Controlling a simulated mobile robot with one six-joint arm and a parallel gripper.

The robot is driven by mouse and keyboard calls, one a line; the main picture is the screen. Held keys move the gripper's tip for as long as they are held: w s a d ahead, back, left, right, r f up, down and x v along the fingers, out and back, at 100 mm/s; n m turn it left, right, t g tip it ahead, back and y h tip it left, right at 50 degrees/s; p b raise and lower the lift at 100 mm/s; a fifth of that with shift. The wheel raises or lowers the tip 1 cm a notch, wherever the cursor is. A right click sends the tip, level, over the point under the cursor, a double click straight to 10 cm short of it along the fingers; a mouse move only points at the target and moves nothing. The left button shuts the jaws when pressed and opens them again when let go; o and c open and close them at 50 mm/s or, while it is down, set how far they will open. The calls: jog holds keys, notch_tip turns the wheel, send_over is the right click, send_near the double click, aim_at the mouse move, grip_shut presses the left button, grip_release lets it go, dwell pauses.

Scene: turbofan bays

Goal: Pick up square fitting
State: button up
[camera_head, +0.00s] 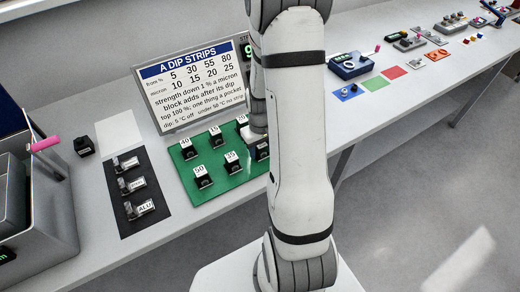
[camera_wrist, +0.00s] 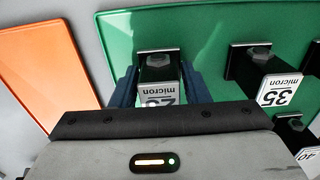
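No part is plainly marked as the square fitting. Several black blocks with square tops and white number labels stand on a green board (camera_head: 188,186). In the wrist view, one such black block (camera_wrist: 158,66) stands between the dark blue fingers of my gripper (camera_wrist: 160,74). Its micron label is partly hidden by the gripper body. The fingers lie close along both its sides; I cannot tell whether they press on it. Another block, labelled 35 (camera_wrist: 262,70), stands to the right. In the head view my arm hides the fingers and part of the board.
A sign titled A DIP STRIPS (camera_head: 192,85) stands behind the board. A black mat (camera_head: 132,216) with labelled parts and a small black object (camera_head: 84,146) lie to the left. An orange mat (camera_wrist: 38,68) shows in the wrist view. The bench continues right with coloured mats.

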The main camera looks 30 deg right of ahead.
jog(key=c, duration=0.5)
